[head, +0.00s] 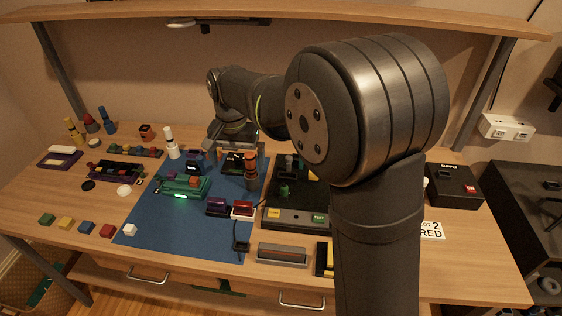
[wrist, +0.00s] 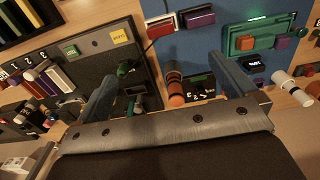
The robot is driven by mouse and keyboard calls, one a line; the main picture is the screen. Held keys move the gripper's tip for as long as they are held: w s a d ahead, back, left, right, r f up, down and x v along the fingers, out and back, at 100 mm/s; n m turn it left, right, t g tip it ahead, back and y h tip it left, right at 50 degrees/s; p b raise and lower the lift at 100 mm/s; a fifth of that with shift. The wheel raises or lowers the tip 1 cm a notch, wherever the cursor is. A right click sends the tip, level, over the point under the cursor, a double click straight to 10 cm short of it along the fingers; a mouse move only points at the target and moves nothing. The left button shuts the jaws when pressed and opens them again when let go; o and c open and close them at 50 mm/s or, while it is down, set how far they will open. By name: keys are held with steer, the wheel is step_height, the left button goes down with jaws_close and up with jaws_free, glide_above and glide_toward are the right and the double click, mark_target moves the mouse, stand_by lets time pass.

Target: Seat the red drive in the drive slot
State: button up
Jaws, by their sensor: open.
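A small red block (head: 243,209) with a pale edge, likely the red drive, lies at the front right of the blue mat (head: 150,222). It also shows at the top of the wrist view (wrist: 162,27). A purple block (head: 217,206) of similar shape lies just left of it. My gripper (head: 238,142) is over the back of the mat, apart from both blocks. In the wrist view its fingers (wrist: 167,72) are spread wide, with nothing held. A green housing (head: 182,187) with recesses lies on the mat; I cannot tell which recess is the drive slot.
Orange-and-black stacked cylinders (head: 251,175) stand near my gripper. A dark test panel (head: 298,217) with yellow and green labels is right of the mat. Several coloured cubes (head: 66,222) line the front left. A grey bar (head: 282,254) lies in front. My arm hides part of the right side.

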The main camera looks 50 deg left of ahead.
mark_target(243, 203)
steer(key=c, duration=0.8)
steer(key=shift+c, duration=0.2)
steer(key=shift+d+f, duration=0.1)
step_height(243, 203, down, 17)
steer(key=shift+f, duration=0.15)
